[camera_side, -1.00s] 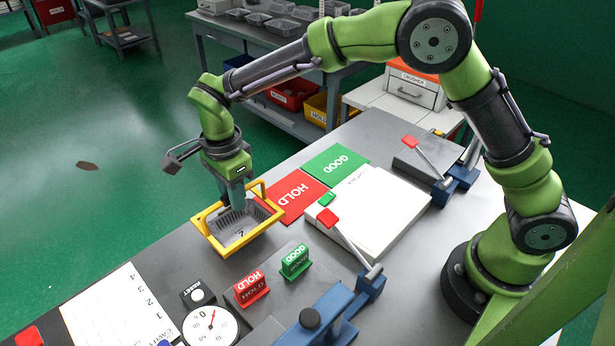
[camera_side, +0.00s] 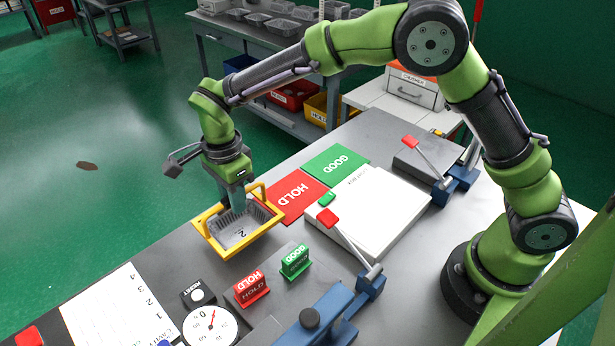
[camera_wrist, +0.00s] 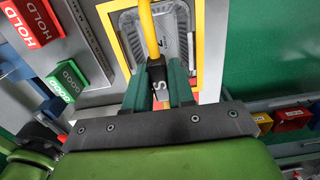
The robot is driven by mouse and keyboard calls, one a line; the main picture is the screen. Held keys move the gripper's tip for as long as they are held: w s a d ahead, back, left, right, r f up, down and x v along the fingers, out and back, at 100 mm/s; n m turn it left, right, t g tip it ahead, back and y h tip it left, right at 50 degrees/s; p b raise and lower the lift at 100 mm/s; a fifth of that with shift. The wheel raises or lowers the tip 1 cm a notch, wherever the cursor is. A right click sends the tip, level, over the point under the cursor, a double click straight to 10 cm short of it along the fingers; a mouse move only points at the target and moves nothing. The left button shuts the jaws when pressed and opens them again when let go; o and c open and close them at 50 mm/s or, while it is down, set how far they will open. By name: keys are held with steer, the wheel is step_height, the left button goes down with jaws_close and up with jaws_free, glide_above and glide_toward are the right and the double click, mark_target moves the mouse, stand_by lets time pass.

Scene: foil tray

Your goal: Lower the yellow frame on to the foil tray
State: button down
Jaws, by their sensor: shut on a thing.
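The yellow frame (camera_side: 224,256) is a rectangular ring with an arched handle, near the far left edge of the grey bench. My gripper (camera_side: 237,200) is shut on the frame's handle from above. In the wrist view, my gripper (camera_wrist: 159,90) has its green fingers on either side of a dark block on the yellow handle (camera_wrist: 148,30). I cannot tell whether the frame's underside touches the tray's rim.
Small HOLD (camera_side: 251,289) and GOOD (camera_side: 295,262) stands, a dial (camera_side: 210,328) and a blue lever clamp (camera_side: 368,283) stand nearer the camera.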

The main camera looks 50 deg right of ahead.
steer(key=shift+f, duration=0.25)
steer(key=c, duration=0.9)
jaws_free()
steer(key=shift+r, duration=0.1)
step_height(320, 180, up, 17)
steer(key=shift+f, duration=0.15)
